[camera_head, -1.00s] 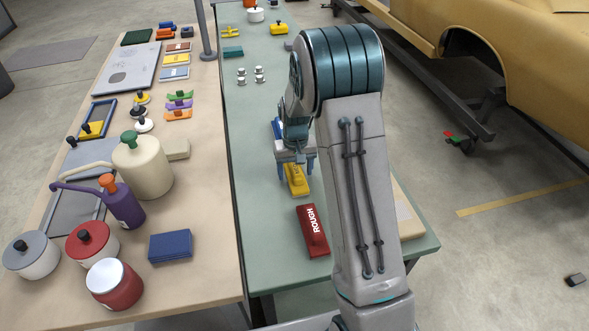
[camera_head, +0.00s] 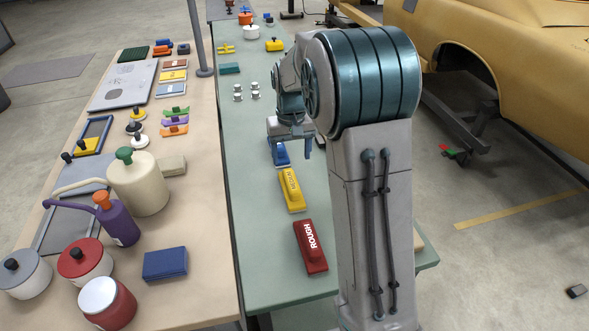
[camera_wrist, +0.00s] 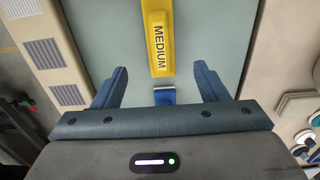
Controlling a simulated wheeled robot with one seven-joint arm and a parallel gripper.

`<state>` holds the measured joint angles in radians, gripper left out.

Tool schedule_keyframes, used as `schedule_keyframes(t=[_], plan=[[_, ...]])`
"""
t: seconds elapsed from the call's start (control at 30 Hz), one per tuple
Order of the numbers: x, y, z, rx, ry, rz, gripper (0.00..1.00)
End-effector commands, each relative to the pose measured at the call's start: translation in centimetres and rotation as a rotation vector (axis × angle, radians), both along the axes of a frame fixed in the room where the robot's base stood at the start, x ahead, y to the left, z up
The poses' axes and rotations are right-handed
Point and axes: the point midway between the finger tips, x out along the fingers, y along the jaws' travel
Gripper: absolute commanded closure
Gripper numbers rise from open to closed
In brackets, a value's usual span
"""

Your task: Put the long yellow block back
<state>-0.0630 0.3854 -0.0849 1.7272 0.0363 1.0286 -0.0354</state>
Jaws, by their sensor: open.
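The long yellow block (camera_head: 290,190) lies on the green table top (camera_head: 262,240), between a blue block (camera_head: 281,153) and a red block marked ROUGH (camera_head: 310,246). In the wrist view the yellow block (camera_wrist: 158,38) reads MEDIUM, and the end of the blue block (camera_wrist: 164,96) shows just below it. My gripper (camera_head: 292,155) is open and empty, over the blue block and apart from the yellow one. In the wrist view my gripper's fingers (camera_wrist: 162,85) stand wide on either side of the blue block's end.
Small white pieces (camera_head: 247,92) and a teal block (camera_head: 229,68) stand farther back on the green table. The tan table (camera_head: 200,220) at left holds pots, a purple can (camera_head: 117,220) and a dark blue block (camera_head: 165,263). A yellow car body (camera_head: 520,70) stands at right.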

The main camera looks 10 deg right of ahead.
Motion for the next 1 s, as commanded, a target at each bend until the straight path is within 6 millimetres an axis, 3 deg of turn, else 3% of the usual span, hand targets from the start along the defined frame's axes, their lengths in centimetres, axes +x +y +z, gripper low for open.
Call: schedule_keyframes(t=[0.17, 0.3, 0.5, 0.8, 1.0], plan=[[-2.5, -0.1, 2.3, 0.006, -0.027, -0.002, 0.33], [-6.8, 0.0, 4.8, 0.014, -0.071, -0.004, 0.33], [-13.8, 0.0, 7.0, 0.019, -0.137, -0.004, 0.33], [-23.4, 0.1, 6.9, 0.009, -0.226, 0.001, 0.33], [-26.4, 0.2, 6.1, 0.002, -0.257, 0.001, 0.33]])
